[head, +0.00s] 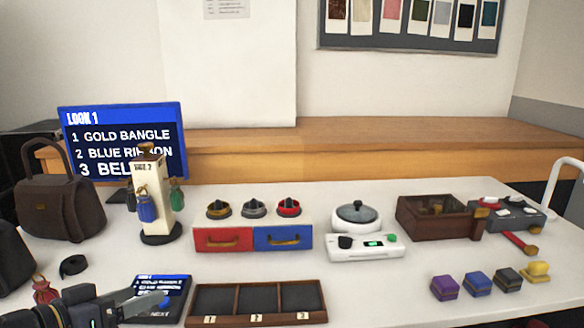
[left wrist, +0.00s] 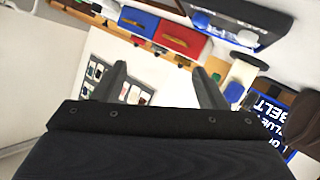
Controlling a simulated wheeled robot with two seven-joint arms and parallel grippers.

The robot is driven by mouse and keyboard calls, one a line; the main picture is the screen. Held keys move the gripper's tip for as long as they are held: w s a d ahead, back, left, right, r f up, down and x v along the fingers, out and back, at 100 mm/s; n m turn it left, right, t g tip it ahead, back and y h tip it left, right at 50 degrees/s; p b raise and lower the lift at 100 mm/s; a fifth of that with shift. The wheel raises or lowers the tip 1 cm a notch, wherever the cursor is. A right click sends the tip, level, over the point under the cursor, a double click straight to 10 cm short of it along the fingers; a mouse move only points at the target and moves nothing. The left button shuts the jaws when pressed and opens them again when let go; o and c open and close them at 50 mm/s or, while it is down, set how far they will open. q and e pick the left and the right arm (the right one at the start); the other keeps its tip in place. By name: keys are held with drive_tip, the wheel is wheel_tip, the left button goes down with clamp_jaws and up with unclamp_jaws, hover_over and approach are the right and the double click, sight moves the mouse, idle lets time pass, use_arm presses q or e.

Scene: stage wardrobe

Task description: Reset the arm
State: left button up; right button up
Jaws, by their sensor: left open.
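My left gripper (head: 150,300) comes in at the lower left of the head view, over the near left part of the white table. Its fingers reach toward a small tablet (head: 172,284) with a blue header, and partly cover it. In the left wrist view my left gripper (left wrist: 162,82) has its two dark fingers spread wide with nothing between them. I cannot tell from these views whether a finger touches the tablet. My right gripper is not clearly seen.
Right of the gripper is a numbered three-compartment tray (head: 255,303). A red pouch (head: 45,291) and black roll (head: 74,265) lie left. Behind stand a key stand (head: 152,200), red and blue drawers (head: 252,238) and a white scale (head: 362,246). Table is bare around (head: 380,290).

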use_arm(q)
drive_tip(key=s+d+f+n+g+y+b, duration=0.1)
drive_tip(key=s+d+f+g+b, duration=0.25)
drive_tip(key=s+f, duration=0.5)
drive_tip(key=s+d+f+n+g+y+b, duration=0.2)
drive_tip(key=s+d+f+g, duration=0.3)
drive_tip(key=f, duration=0.7)
use_arm(e)
wheel_tip(320, 180, down, 7)
use_arm(q)
wheel_tip(320, 180, up, 34)
drive_tip(key=s+a+t+p, duration=0.1)
drive_tip(key=p, duration=3.3)
drive_tip(key=shift+s+a, duration=0.25)
drive_tip(key=shift+s, duration=0.1)
use_arm(e)
wheel_tip(320, 180, up, 35)
drive_tip(key=shift+f, duration=0.2)
drive_tip(key=shift+c, duration=0.3)
